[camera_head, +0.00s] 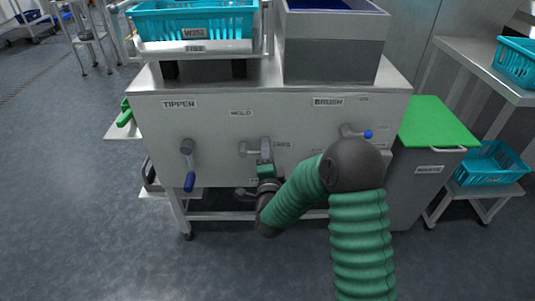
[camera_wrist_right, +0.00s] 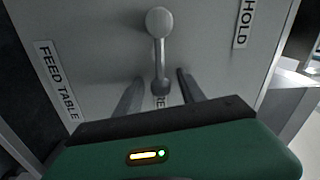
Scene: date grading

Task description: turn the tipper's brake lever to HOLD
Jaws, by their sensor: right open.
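The brake lever (camera_head: 247,148) is a grey metal lever on the machine's front panel, between the HOLD label (camera_head: 241,113) and the FREE label (camera_head: 283,144). It points right, toward FREE. In the right wrist view the lever (camera_wrist_right: 160,55) runs from a round end down toward a partly hidden label, with the HOLD label (camera_wrist_right: 243,22) off to the right. My right gripper (camera_head: 266,150) is at the lever's free end. In the wrist view its open fingers (camera_wrist_right: 160,90) stand on either side of the lever, with gaps showing. My left gripper is not in view.
A blue-handled crank (camera_head: 188,165) hangs below the TIPPER label, left of the lever. A blue-knobbed BRUSH lever (camera_head: 362,134) is on the right. A teal crate (camera_head: 195,18) stands on top. A green-lidded bin (camera_head: 432,128) stands at the right.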

